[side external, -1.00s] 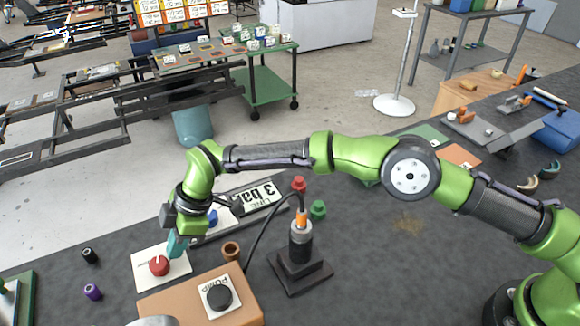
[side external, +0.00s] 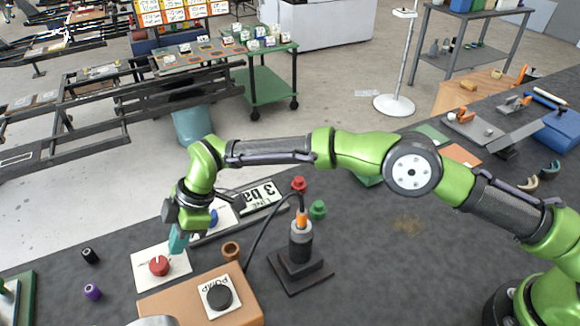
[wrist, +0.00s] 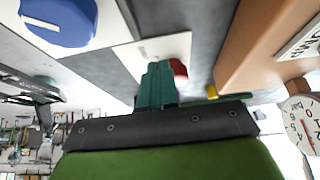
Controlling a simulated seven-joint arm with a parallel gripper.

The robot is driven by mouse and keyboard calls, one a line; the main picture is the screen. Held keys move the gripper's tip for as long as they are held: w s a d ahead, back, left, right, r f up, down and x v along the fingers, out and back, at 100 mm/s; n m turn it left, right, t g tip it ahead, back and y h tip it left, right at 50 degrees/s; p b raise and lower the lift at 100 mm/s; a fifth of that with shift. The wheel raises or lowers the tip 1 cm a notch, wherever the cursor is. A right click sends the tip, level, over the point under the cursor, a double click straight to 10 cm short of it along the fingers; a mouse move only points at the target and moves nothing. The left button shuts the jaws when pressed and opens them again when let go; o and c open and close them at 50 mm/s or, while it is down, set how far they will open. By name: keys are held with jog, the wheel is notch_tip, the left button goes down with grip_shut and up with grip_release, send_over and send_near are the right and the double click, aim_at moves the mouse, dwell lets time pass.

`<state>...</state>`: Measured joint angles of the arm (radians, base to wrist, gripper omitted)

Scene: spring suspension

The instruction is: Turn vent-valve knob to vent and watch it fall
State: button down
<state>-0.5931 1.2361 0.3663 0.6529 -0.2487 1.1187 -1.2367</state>
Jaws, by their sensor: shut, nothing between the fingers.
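A red knob (side external: 159,265) sits on a white plate (side external: 147,280) on the dark bench, at the lower left of the side view. In the wrist view the red knob (wrist: 179,70) is partly hidden behind my teal fingers. My gripper (side external: 178,243) is shut and empty, above and just to the right of the red knob, apparently apart from it. Its fingers (wrist: 157,85) show together in the wrist view. The spring suspension post (side external: 301,240) with an orange top stands on a dark square base to the right, a black hose running from it.
A brown box with a black PUMP knob (side external: 219,294) stands in front of the plate. A blue knob (wrist: 58,20) is close by. A gauge (wrist: 302,122) shows at the wrist view's right. Red (side external: 299,184) and green (side external: 317,209) parts stand near the post.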

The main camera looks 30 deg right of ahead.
jog(key=shift+r, duration=2.75)
jog(key=shift+a, duration=0.1)
